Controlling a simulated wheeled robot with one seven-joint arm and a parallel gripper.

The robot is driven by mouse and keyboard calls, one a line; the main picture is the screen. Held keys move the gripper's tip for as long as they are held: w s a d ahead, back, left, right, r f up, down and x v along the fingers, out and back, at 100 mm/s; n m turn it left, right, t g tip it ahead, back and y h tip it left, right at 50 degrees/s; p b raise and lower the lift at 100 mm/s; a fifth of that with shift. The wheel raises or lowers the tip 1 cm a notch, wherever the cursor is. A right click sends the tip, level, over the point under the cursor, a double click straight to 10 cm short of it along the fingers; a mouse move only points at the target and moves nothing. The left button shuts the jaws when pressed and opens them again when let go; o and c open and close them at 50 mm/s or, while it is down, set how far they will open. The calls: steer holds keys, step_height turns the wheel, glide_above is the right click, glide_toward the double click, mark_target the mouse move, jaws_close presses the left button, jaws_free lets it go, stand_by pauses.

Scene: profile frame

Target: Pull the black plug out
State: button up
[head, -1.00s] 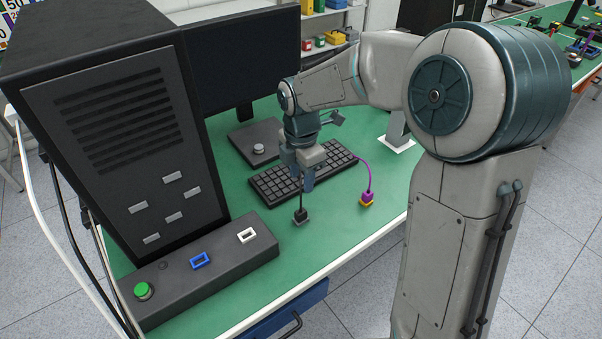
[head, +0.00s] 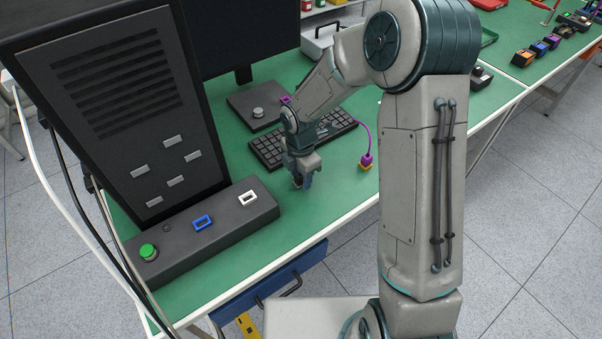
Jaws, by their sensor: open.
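My gripper (head: 303,183) is low over the green table, in front of the keyboard, with its fingers pointing down. Its jaws are open. The black plug cannot be made out now; the gripper covers the place where it stood. Whether the fingers are around the plug or touching it cannot be told. A purple plug (head: 366,160) on a purple cable sits in a yellow socket (head: 365,167) to the right of the gripper.
A keyboard (head: 268,151) lies behind the gripper.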

steer(key=shift+f, duration=0.1)
jaws_close()
steer(key=shift+r+p, duration=0.85)
steer(key=shift+r, duration=0.2)
steer(key=shift+r+p, duration=1.2)
steer(key=shift+r, duration=0.25)
steer(key=shift+r, duration=0.1)
